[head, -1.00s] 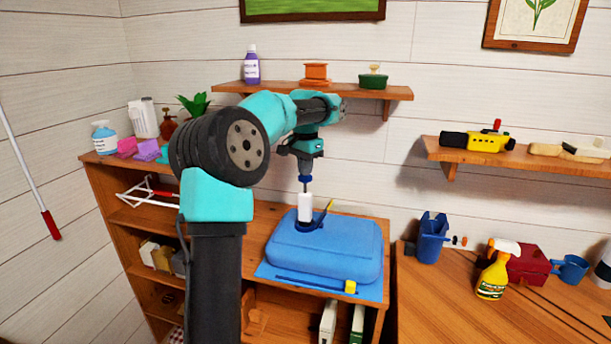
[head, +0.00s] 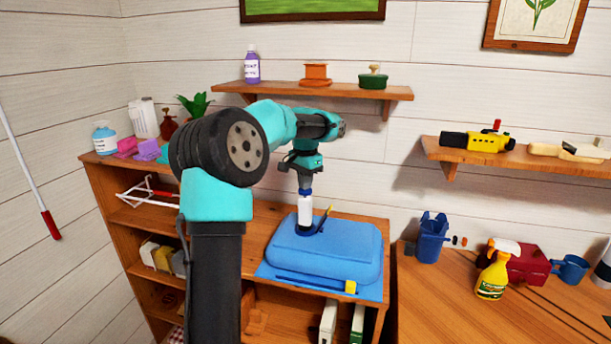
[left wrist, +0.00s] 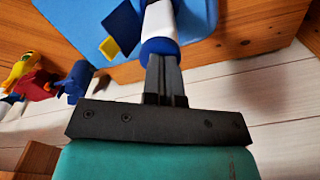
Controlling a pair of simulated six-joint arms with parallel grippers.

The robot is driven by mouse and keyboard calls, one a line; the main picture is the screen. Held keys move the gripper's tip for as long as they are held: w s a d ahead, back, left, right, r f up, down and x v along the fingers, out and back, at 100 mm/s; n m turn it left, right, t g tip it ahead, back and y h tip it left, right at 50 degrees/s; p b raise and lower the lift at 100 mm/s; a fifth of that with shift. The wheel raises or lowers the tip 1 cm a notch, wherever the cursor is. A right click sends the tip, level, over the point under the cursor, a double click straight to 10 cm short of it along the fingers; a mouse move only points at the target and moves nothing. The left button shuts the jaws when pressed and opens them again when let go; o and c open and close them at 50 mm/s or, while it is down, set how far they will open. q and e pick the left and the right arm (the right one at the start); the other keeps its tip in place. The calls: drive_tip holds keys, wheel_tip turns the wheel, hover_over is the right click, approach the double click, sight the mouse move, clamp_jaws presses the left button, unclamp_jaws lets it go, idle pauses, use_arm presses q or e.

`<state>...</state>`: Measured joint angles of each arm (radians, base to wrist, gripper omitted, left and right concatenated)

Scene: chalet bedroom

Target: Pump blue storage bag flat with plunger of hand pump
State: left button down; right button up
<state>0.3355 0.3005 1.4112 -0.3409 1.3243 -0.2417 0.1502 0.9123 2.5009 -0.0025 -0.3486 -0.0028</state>
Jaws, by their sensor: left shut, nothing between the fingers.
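The blue storage bag (head: 335,250) lies on top of the wooden cabinet and is still puffed up, with a yellow clip (head: 350,287) at its front edge. The white hand pump (head: 304,211) stands upright on the bag; its blue top also shows in the left wrist view (left wrist: 159,48). My left gripper (head: 305,184) points down directly above the pump, closed and empty. In the left wrist view, its fingertips (left wrist: 161,66) meet or nearly meet the blue plunger top. My right gripper is not in view.
A blue bin (head: 431,240), a yellow spray bottle (head: 493,278) and a red box (head: 528,264) stand on the desk to the right. A wall shelf (head: 300,90) with a purple bottle (head: 252,66) is behind my arm. A dark-and-yellow tube (head: 322,220) sticks up beside the pump.

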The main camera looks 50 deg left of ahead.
use_arm(q)
drive_tip(key=shift+f, duration=0.5)
drive_tip(key=shift+r, duration=2.4)
